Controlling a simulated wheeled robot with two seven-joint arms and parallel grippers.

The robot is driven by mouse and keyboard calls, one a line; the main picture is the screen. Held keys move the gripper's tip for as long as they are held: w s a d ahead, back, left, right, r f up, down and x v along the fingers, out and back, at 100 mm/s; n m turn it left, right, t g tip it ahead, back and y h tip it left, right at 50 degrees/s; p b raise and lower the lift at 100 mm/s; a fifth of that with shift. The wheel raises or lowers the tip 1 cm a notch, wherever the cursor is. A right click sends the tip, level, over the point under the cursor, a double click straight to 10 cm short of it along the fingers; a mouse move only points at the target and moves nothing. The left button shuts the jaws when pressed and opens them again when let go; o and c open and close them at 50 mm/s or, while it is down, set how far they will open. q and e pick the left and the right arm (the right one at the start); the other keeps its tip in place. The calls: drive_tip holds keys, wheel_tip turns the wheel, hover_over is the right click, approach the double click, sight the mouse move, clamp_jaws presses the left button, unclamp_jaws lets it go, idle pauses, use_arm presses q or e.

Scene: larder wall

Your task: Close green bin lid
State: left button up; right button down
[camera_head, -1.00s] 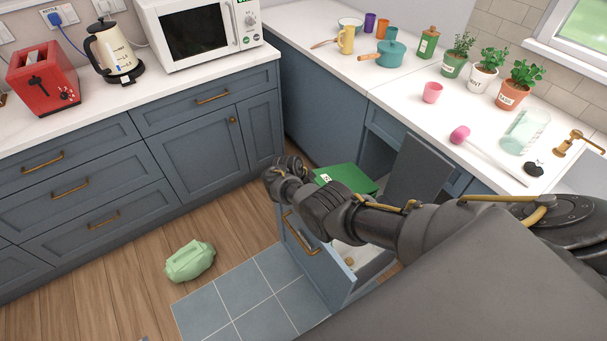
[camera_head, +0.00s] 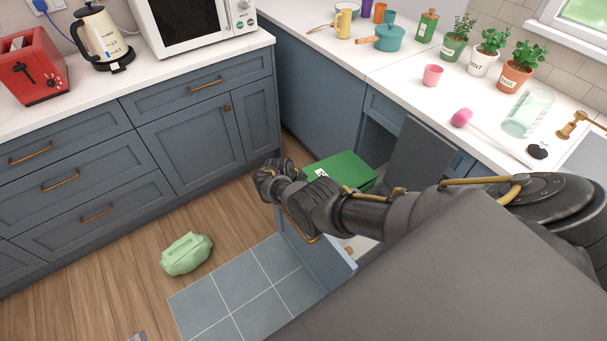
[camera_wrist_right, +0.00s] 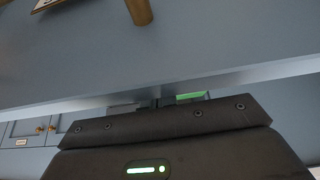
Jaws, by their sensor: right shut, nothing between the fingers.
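The green bin lid (camera_head: 345,169), with a white label, shows in the head view behind my right arm, above the pulled-out blue drawer (camera_head: 318,258). It looks nearly flat. My arm hides its front edge, so I cannot tell if it is fully down. My right arm crosses in front of it, its wrist at the lid's left. My right gripper (camera_wrist_right: 156,104) is shut and empty in the right wrist view, close to a blue-grey panel. A green sliver (camera_wrist_right: 192,96) shows beyond its fingertips. My left gripper is out of view.
An open grey cabinet door (camera_head: 420,160) stands right of the lid. A pale green bag-like object (camera_head: 186,254) lies on the wooden floor near a tiled patch (camera_head: 240,293). A pink cup (camera_head: 433,75) and potted plants stand on the counter.

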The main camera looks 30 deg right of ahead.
drive_tip(key=p+v, duration=0.4)
drive_tip(key=v, duration=0.7)
